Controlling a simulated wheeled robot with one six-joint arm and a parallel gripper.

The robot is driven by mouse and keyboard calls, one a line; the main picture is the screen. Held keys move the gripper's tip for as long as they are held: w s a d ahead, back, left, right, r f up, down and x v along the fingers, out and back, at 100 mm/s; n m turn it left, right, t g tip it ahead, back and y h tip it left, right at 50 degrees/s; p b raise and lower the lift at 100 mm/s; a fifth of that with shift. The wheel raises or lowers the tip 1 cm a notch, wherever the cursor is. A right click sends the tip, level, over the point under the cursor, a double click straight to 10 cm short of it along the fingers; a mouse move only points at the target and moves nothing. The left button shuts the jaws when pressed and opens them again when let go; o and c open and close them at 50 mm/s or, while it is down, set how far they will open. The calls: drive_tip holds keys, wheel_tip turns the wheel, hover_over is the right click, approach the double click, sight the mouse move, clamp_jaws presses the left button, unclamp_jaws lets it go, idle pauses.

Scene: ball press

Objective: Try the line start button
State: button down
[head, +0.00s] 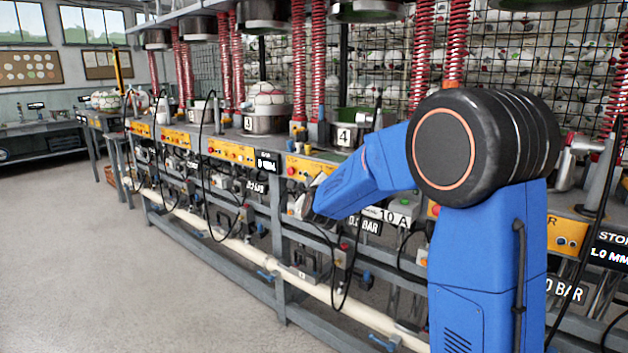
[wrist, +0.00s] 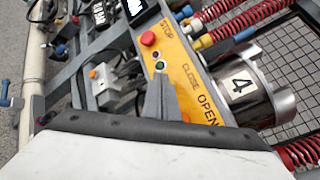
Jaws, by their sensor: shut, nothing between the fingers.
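My gripper (wrist: 157,84) is shut and empty. Its grey tip shows in the wrist view over the yellow control panel (wrist: 183,70) of the press marked 4. Just beyond the tip are a green button (wrist: 160,66) and a small dark button; I cannot tell if the tip touches them. A red button (wrist: 148,38) by the word STOP is farther up the panel. The words CLOSE and OPEN are beside the tip. I see no label reading line start. In the head view my blue arm reaches left to the panel, and the fingertips are hard to make out.
The press pot (wrist: 240,85) marked 4 stands right of the panel, with red springs (wrist: 232,27) nearby. Cables hang before the frame. A pale pipe (head: 340,298) runs low along it. The floor (head: 150,290) at left is clear.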

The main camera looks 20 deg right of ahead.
drive_tip(key=shift+w+d, duration=0.25)
drive_tip(key=shift+d, duration=0.15)
idle(0.5)
drive_tip(key=shift+s+a, duration=0.1)
drive_tip(key=shift+a, duration=0.05)
drive_tip(key=shift+s+a, duration=0.45)
drive_tip(key=shift+a, duration=0.1)
idle(0.4)
drive_tip(key=s+a, duration=0.1)
drive_tip(key=a, duration=0.1)
drive_tip(key=s+a, duration=0.2)
idle(0.4)
idle(0.6)
